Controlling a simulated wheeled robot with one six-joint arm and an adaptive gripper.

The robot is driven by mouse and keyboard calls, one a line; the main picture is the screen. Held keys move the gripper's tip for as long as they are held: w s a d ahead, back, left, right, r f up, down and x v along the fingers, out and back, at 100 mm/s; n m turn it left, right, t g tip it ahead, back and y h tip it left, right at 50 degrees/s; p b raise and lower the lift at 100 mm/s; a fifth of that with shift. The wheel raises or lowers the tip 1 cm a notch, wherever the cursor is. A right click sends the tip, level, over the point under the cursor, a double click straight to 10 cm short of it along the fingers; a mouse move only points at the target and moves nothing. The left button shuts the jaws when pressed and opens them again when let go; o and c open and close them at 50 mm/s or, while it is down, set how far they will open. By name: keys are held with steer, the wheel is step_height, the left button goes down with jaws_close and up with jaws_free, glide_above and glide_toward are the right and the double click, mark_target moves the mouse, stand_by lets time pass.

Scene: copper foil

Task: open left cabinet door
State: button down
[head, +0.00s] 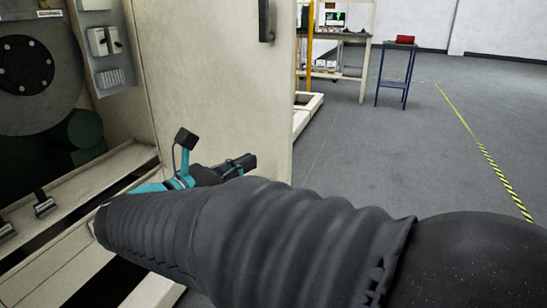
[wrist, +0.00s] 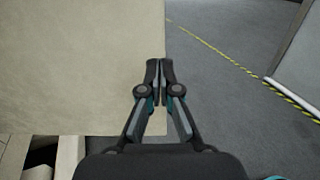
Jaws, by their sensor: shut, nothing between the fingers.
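A beige cabinet door (head: 210,85) stands swung out beside the open cabinet, with a dark handle (head: 266,20) high near its right edge. The same pale panel (wrist: 75,65) fills the upper left of the wrist view and ends in a straight vertical edge. My gripper (head: 250,162) is low by this panel, below the handle. In the wrist view my gripper (wrist: 159,68) is shut and empty, its fingertips overlapping the panel's edge in the picture. I cannot tell whether they touch it. My arm hides the panel's lower part in the head view.
The open cabinet interior at left shows a dark round disc (head: 26,65), a grey switch panel (head: 108,45) and a pale ledge (head: 85,185). A workbench (head: 345,40) and a blue stand (head: 396,68) are farther back. Grey floor (head: 400,140) with a yellow-black line is clear at right.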

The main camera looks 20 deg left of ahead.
mark_target(286, 144)
steer(key=p+x, duration=0.1)
steer(key=x, duration=0.8)
steer(key=shift+w+d, duration=0.15)
steer(key=shift+w, duration=0.05)
steer(key=shift+w, duration=0.1)
